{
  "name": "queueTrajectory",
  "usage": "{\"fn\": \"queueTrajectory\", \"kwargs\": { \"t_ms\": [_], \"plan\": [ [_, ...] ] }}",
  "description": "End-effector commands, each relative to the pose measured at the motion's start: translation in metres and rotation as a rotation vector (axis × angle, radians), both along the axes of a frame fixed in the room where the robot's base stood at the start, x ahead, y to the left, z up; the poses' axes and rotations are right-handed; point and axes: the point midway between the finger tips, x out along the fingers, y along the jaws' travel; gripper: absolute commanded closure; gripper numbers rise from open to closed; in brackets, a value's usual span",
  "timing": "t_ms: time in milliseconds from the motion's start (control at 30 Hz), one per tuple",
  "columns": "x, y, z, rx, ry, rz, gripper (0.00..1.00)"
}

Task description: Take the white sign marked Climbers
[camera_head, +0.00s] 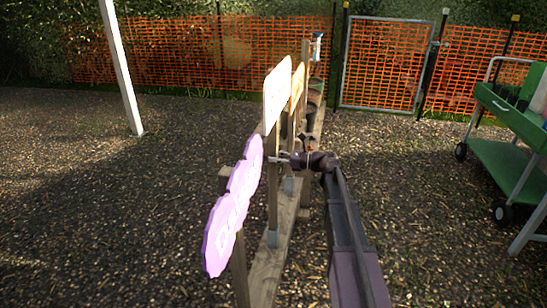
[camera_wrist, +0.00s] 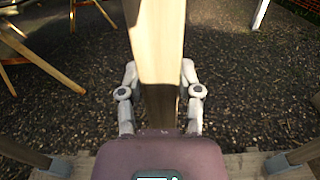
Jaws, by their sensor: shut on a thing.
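The white sign (camera_head: 277,95) looks cream in the light and is seen at a steep angle in the head view; I cannot read its marking. It stands upright on a wooden post (camera_head: 272,190) rising from a timber beam. My gripper (camera_head: 281,158) reaches this post from the right, below the sign board. In the wrist view, my gripper (camera_wrist: 160,80) has one finger on each side of a pale wooden post (camera_wrist: 160,40) and is shut on it. The sign's board cannot be made out in the wrist view.
A purple scalloped sign (camera_head: 232,210) stands nearer on the same beam (camera_head: 268,265); a yellowish sign (camera_head: 298,86) stands just behind the white one. A green cart (camera_head: 505,150) is at right. Orange mesh fence (camera_head: 160,52) closes the back. Open gravel lies left.

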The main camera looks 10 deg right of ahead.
Motion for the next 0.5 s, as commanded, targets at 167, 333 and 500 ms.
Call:
{"fn": "queueTrajectory", "kwargs": {
  "t_ms": [167,333,500],
  "plan": [
    [0.000,0.000,0.013,0.002,-0.001,0.000,1.00],
    [0.000,0.000,0.022,0.002,-0.001,0.000,1.00],
    [0.000,0.000,0.026,0.002,-0.001,0.000,1.00]
  ]
}}
